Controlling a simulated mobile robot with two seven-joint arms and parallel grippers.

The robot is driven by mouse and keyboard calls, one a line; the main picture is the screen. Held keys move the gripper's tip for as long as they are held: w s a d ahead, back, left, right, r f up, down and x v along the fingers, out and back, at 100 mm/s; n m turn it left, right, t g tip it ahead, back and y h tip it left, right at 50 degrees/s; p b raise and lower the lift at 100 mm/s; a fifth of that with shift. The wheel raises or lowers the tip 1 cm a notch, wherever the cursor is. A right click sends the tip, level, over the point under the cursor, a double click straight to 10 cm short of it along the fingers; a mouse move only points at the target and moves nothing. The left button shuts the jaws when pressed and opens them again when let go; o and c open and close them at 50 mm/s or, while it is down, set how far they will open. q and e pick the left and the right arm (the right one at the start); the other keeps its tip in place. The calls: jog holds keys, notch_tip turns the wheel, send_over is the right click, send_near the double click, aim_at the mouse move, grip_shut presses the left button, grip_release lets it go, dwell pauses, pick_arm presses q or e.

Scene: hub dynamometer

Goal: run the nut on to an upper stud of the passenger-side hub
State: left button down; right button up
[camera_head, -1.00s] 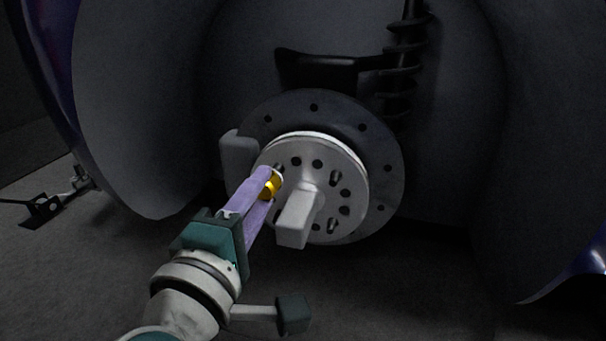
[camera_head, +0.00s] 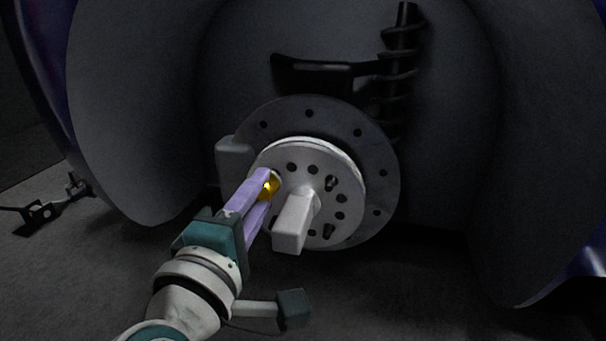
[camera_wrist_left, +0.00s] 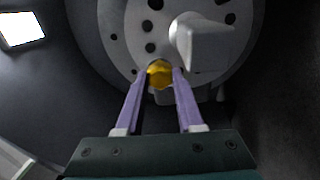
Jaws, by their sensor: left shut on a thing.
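A yellow nut (camera_head: 268,187) is pinched between the purple fingertips of my left gripper (camera_head: 264,183), at the left side of the pale passenger-side hub (camera_head: 340,166). The nut also shows in the wrist view (camera_wrist_left: 160,74), between the fingertips (camera_wrist_left: 161,76) and in front of the hub face (camera_wrist_left: 115,18). Dark studs stand out of the hub face, one at right of centre (camera_head: 330,183) and one lower (camera_head: 328,231). The nut and fingertips cover the left part of the face. I cannot tell whether the nut touches a stud. My right gripper is not in view.
A pale square block (camera_head: 292,222) juts out from the hub centre, close right of my fingers. A grey brake disc (camera_head: 375,165) lies behind the hub. A caliper (camera_head: 233,157) is at left, a coil spring (camera_head: 401,70) above. Dark wheel-arch walls close in both sides.

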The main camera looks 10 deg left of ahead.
pick_arm(q)
jog(key=shift+w, duration=0.6)
dwell(2.0)
jog(key=m+p, duration=0.1)
jog(key=m, duration=0.1)
jog(key=m+p, duration=0.1)
jog(key=m, duration=0.1)
jog(key=m+p, duration=0.1)
jog(key=m, duration=0.2)
jog(key=shift+w+r, duration=0.1)
jog(key=shift+r, duration=0.2)
jog(key=m, duration=0.2)
jog(key=shift+f+m, duration=0.1)
jog(key=shift+m, duration=0.2)
jog(key=m, duration=0.2)
jog(key=shift+f+m, duration=0.15)
jog(key=shift+m, duration=0.15)
jog(key=c, duration=0.8)
grip_release()
jog(key=shift+o, duration=0.2)
